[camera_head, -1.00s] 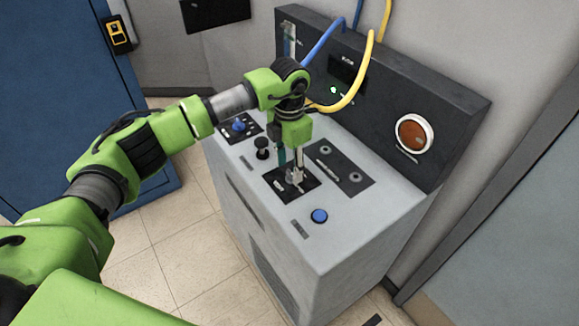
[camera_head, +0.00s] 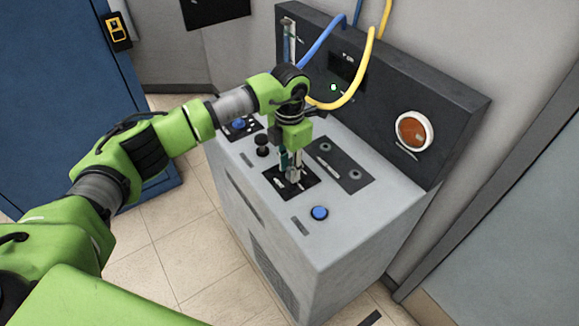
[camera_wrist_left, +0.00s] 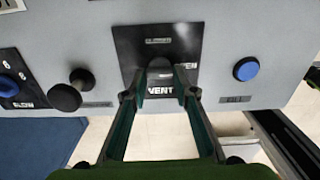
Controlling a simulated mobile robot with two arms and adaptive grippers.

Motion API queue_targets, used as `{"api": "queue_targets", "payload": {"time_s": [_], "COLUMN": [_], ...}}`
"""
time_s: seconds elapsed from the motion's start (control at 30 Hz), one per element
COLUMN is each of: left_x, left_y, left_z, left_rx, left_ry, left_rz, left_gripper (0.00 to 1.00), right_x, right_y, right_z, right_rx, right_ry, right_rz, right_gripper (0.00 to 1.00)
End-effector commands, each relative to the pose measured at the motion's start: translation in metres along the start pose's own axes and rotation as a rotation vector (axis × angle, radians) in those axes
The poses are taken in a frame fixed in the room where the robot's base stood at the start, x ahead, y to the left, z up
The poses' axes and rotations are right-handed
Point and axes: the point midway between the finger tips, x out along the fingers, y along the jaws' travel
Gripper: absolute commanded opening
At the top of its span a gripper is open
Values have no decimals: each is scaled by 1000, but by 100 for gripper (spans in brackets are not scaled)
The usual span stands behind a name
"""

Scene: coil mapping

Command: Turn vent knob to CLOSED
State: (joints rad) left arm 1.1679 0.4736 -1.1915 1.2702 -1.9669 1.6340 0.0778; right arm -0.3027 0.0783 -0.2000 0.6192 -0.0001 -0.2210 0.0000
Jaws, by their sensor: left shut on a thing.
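The vent plate (camera_wrist_left: 213,35) is a black square on the console top, with white VENT lettering and a partly covered word to its right. It also shows in the head view (camera_head: 308,183). The vent knob is mostly hidden between the fingers, so its pointing direction cannot be told. My left gripper (camera_head: 293,178) points down onto the plate and is shut on the knob. In the left wrist view, its two green-lined fingers (camera_wrist_left: 160,80) close in over the middle of the plate. My right gripper is not in view.
A blue button (camera_head: 320,213) sits in front of the plate, and a black knob (camera_head: 262,150) stands behind it to the left. A dark back panel (camera_head: 455,125) carries a round amber lamp (camera_head: 411,131). A yellow hose (camera_head: 350,92) hangs near my wrist.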

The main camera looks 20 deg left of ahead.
Motion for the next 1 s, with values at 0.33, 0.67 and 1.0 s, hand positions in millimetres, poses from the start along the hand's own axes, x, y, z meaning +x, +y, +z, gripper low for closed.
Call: {"api": "queue_targets", "payload": {"time_s": [0.33, 0.67, 1.0], "left_x": [1, 0, 0], "left_y": [-1, -2, -4], "left_z": [0, 1, 2], "left_rx": [-200, -510, -834], "left_ry": [0, 0, 0], "left_rz": [0, 1, 0], "left_gripper": [5, 5, 5], "right_x": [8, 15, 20], "right_y": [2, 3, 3], "right_z": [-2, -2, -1], "right_rx": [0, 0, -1], "right_ry": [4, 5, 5], "right_rz": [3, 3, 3], "right_gripper": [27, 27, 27]}}
